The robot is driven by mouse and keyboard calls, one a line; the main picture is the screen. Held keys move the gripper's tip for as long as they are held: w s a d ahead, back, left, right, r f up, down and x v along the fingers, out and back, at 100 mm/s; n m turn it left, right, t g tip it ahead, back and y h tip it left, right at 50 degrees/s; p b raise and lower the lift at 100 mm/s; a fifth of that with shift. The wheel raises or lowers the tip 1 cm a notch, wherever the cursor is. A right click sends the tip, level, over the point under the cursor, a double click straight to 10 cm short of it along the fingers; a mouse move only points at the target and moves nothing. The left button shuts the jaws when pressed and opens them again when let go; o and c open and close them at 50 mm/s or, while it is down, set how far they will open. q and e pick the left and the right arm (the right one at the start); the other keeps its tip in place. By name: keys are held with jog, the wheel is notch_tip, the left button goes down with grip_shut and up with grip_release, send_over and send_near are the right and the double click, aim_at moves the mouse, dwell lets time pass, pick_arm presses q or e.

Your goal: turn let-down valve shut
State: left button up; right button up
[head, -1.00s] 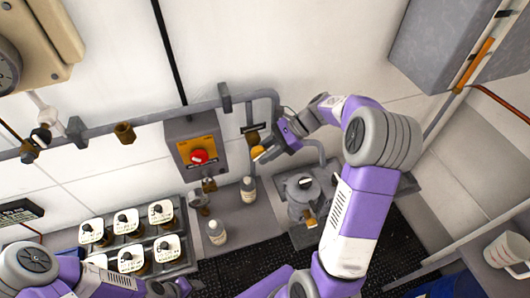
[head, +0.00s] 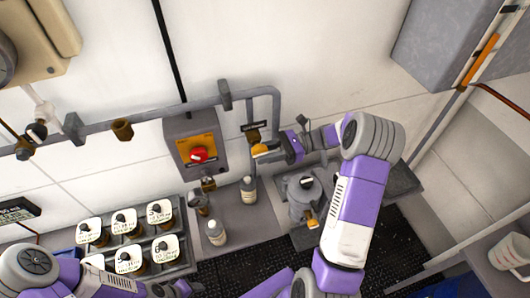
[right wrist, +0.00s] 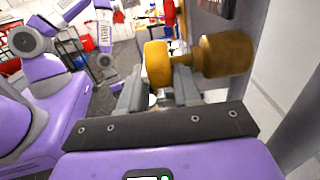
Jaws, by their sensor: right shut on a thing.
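The let-down valve has a brass body (head: 252,135) on the wall pipe and a yellow handle (head: 261,149). In the right wrist view the yellow handle (right wrist: 158,64) sits on a stem from the brass body (right wrist: 226,55). My right gripper (head: 272,151) reaches the handle from the right. Its fingers (right wrist: 158,92) are shut on the handle, one on each side. The handle's exact turn angle is hard to tell.
A control box with a red button (head: 198,155) is left of the valve. White-capped bottles (head: 249,188) and a grey pot (head: 304,195) stand below. A rack of jars (head: 128,235) is at the lower left. A mug (head: 510,252) is at the far right.

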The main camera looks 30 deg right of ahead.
dwell(0.4)
jog(key=o, duration=1)
jog(key=shift+c, duration=0.2)
jog(key=shift+d, duration=0.1)
jog(key=v, duration=0.7)
jog(key=shift+d+b, duration=0.15)
jog(key=shift+b, duration=0.3)
